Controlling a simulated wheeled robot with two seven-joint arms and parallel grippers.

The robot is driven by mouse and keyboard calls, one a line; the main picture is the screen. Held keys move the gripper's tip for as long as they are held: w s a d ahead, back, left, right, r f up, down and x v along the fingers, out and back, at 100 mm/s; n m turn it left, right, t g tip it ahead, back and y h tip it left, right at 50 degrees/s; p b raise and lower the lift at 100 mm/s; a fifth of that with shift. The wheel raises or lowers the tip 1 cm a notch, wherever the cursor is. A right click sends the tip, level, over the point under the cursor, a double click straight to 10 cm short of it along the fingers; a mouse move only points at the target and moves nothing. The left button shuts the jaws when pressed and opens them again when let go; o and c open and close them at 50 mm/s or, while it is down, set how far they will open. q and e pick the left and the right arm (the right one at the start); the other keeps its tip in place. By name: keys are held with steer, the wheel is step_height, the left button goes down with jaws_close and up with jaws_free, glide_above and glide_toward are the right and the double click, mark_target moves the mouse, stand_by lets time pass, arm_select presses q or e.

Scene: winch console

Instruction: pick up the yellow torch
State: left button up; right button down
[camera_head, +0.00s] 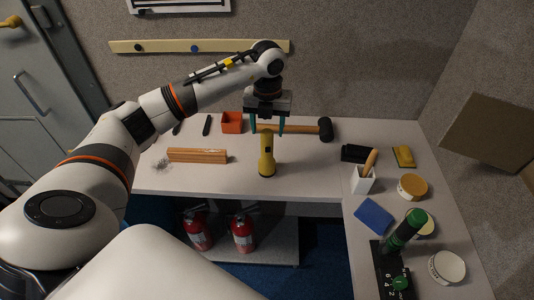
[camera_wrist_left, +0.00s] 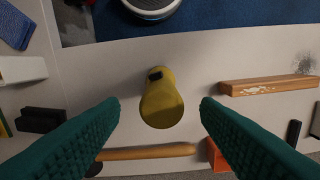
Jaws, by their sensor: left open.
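The yellow torch (camera_head: 267,155) stands upright near the front edge of the white table in the head view. In the left wrist view the torch (camera_wrist_left: 161,100) shows from above, with a dark switch on its side. My left gripper (camera_head: 267,130) is open, with its green fingers pointing down above and just behind the torch. In the left wrist view the two fingers (camera_wrist_left: 160,112) lie on either side of the torch, apart from it. The gripper holds nothing. My right gripper is in neither view.
A mallet (camera_head: 300,128) lies behind the torch, with a red-orange box (camera_head: 232,122) to its left. A wooden block (camera_head: 198,155) lies left of the torch. A white holder (camera_head: 362,180), a blue cloth (camera_head: 374,215) and a black lever console (camera_head: 392,270) stand to the right.

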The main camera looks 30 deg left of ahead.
mark_target(267, 132)
arm_select(q)
step_height(267, 132, down, 4)
steer(key=shift+r+p, duration=0.2)
steer(key=shift+p, duration=0.6)
steer(key=shift+a+f, duration=0.1)
steer(key=shift+f, duration=0.2)
jaws_close()
